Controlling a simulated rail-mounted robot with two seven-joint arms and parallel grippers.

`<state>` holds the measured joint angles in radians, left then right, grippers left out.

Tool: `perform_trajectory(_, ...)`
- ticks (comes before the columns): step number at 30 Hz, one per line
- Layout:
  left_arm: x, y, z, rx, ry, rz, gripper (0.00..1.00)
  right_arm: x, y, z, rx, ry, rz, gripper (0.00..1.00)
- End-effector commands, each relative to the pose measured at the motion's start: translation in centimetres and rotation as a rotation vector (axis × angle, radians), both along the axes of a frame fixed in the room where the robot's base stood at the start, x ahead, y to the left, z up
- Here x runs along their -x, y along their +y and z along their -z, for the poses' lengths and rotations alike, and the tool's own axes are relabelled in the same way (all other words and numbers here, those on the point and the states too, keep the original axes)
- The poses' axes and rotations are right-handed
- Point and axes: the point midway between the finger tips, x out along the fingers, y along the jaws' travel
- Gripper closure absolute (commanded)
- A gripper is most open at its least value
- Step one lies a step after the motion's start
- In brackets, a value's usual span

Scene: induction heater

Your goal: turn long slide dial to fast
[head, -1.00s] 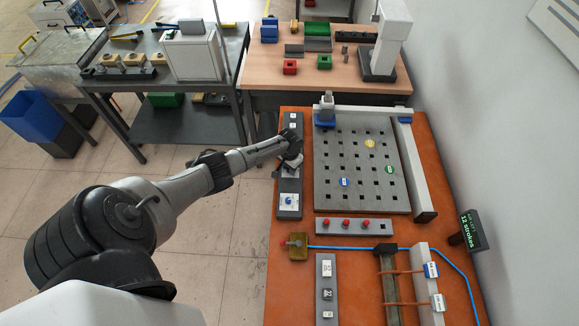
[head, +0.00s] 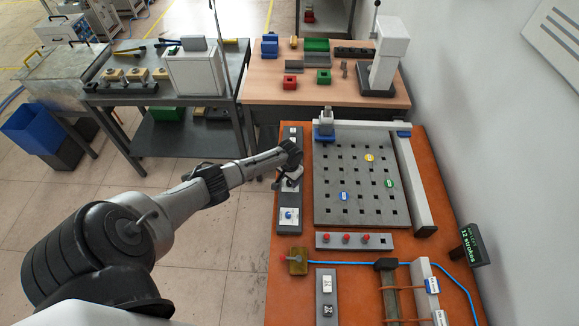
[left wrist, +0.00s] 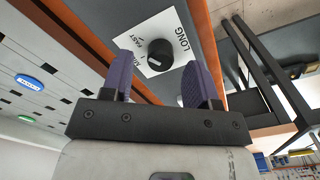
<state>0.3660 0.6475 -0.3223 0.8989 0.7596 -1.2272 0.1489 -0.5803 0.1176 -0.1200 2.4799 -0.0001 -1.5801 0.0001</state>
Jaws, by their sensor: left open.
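The long slide dial (left wrist: 160,53) is a round black knob on a white plate marked LONG and FAST in the left wrist view. Another label on the plate is partly hidden by a finger. A pale mark shows on the knob; I cannot tell which label it points at. My left gripper (left wrist: 159,66) is open, its two purple fingers to either side of the knob in this view. I cannot tell whether they touch it. In the head view my left gripper (head: 287,178) is over the narrow grey control strip (head: 291,142) and hides the dial. My right gripper is not in view.
A perforated grey plate (head: 345,214) with coloured discs lies right of the strip. Below it is a bar with red pegs (head: 345,238). A brass block (head: 298,262) with a blue hose stands near the strip's lower end. Open floor lies to the left.

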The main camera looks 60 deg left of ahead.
Motion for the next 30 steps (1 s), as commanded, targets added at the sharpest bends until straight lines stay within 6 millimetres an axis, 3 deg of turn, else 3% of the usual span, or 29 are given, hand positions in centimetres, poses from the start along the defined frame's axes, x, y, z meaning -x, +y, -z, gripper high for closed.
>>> perform_trajectory(6,0.0,0.1,-4.7,-0.002,-0.003,0.002,0.46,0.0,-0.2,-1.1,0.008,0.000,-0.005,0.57)
perform_trajectory(15,0.0,0.1,-9.6,-0.003,-0.002,0.001,0.46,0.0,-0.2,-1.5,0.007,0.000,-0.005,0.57)
perform_trajectory(21,0.0,0.0,-11.3,0.000,-0.001,0.001,0.46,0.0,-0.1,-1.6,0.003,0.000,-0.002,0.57)
perform_trajectory(30,0.0,0.0,-11.9,-0.001,0.000,0.000,0.46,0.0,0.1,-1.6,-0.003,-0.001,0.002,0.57)
